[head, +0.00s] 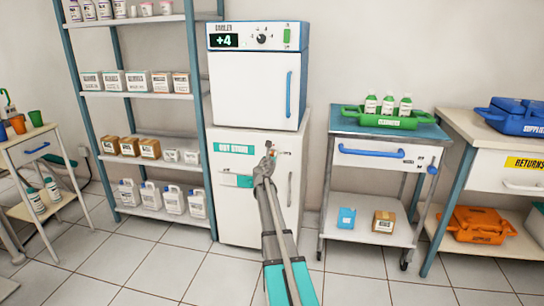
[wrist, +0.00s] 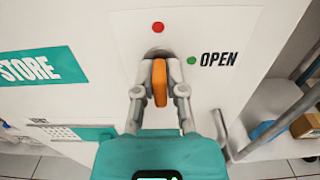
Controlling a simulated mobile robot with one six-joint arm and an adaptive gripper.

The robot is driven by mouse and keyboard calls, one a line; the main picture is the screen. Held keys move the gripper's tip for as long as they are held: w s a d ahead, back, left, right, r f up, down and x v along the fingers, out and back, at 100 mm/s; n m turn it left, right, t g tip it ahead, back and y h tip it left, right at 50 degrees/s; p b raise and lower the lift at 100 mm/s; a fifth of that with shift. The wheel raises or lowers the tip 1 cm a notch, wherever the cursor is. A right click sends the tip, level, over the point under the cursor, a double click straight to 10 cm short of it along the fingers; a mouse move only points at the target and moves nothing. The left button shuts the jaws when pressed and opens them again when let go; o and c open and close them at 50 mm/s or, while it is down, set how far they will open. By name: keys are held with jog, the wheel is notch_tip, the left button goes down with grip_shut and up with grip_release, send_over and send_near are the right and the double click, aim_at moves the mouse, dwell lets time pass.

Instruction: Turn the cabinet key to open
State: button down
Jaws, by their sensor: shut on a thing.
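The white cabinet (head: 235,200) stands under the cooler in the head view, its door shut. The orange key (wrist: 160,82) sits in the lock (wrist: 158,52) on the cabinet door, its grip roughly upright in the wrist view. A red dot (wrist: 158,27) is above the lock. A green dot (wrist: 191,61) beside the word OPEN is to its right. My gripper (wrist: 160,88) is shut on the key, one finger on each side. In the head view my gripper (head: 268,162) reaches the door's upper right part. The key's shaft is hidden.
The cooler (head: 255,88) stands on top of the cabinet. A shelf rack (head: 140,95) is close on the left, a wheeled cart (head: 378,235) on the right. The tiled floor in front is clear.

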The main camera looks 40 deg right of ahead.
jog(key=shift+m, duration=0.3)
jog(key=m, duration=0.8)
jog(key=shift+d+m, duration=0.1)
jog(key=shift+m, duration=0.2)
jog(key=m, duration=0.4)
jog(key=shift+s+f+m, duration=0.1)
jog(key=shift+m, duration=0.2)
jog(key=shift+d+m, duration=0.1)
jog(key=shift+m, duration=2)
jog(key=c, duration=0.7)
grip_release()
